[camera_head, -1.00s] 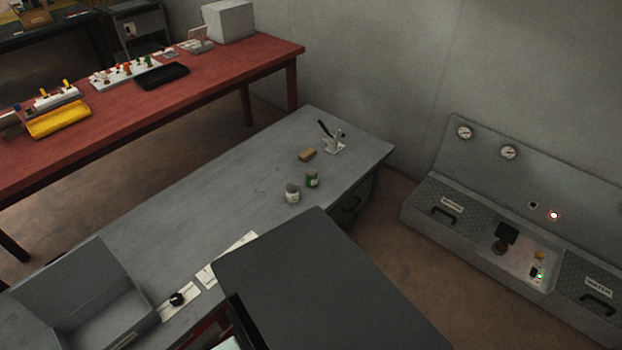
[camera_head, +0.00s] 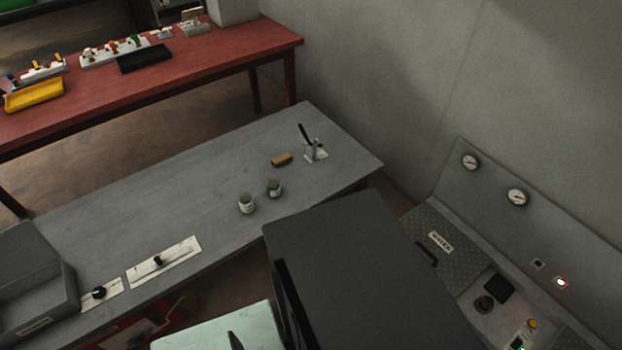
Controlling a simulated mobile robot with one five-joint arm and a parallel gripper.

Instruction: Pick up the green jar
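The green jar (camera_head: 274,188) is small and stands upright on the grey table (camera_head: 175,212), right of the table's middle. A white or pale jar (camera_head: 247,203) stands close to its left and a little nearer to me. The two jars look apart. My gripper does not show in the view. A large dark block in the lower middle looks like part of my own body, and it covers some of the table's near right side.
A tan block (camera_head: 281,159) and a small white stand with a black handle (camera_head: 314,151) are behind the jars. A grey open box (camera_head: 35,285) is at the left end. A red table (camera_head: 190,75) stands behind; a grey console (camera_head: 440,240) is at right.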

